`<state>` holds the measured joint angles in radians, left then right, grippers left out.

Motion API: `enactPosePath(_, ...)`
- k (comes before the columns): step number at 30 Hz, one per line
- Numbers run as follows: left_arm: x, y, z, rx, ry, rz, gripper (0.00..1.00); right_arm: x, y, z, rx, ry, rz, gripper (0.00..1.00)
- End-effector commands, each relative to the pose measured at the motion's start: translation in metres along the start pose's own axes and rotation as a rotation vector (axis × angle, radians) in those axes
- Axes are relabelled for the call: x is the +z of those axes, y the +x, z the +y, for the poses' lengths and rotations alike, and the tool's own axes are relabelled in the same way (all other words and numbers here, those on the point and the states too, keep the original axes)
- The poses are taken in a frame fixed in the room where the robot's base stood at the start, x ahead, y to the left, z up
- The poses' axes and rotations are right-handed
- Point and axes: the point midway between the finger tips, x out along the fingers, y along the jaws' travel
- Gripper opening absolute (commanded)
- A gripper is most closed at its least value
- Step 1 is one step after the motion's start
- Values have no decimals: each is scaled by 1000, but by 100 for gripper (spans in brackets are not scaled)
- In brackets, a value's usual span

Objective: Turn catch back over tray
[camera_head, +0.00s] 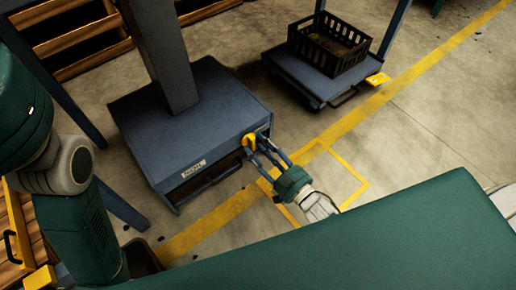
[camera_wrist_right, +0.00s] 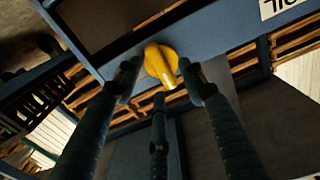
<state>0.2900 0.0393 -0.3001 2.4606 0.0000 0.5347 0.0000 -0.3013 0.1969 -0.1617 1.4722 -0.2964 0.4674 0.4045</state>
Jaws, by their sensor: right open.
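The catch is a yellow turn knob (camera_head: 249,141) on the front face of the blue-grey cabinet, near its right corner. It also shows in the right wrist view (camera_wrist_right: 161,63), with its narrow end pointing down and slightly right. My right gripper (camera_head: 256,148) is at the catch, its fingers open. In the right wrist view the fingers (camera_wrist_right: 160,80) stand on both sides of the knob and below it; I cannot tell whether they touch it. The tray (camera_head: 211,183) appears as a dark, handled front low in the cabinet. My left gripper is not in view; only my left arm shows.
The blue-grey cabinet (camera_head: 205,115) carries a thick post and a white label (camera_head: 194,169). A low cart (camera_head: 318,82) with a black crate (camera_head: 329,46) stands at the back right. Wooden pallets (camera_head: 80,36) are at the upper left. Yellow lines mark the open concrete floor.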

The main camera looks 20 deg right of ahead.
Motion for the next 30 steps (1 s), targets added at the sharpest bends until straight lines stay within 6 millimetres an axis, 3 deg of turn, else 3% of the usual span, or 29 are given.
enactPosePath(11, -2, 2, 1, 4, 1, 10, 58, 0, 8, 0, 0, 0, 0, 41)
enactPosePath(18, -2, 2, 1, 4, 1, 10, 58, 0, 8, 0, 0, 0, -1, 0)
enactPosePath(30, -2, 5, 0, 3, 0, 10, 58, -1, 8, 0, -1, 31, -1, 0)
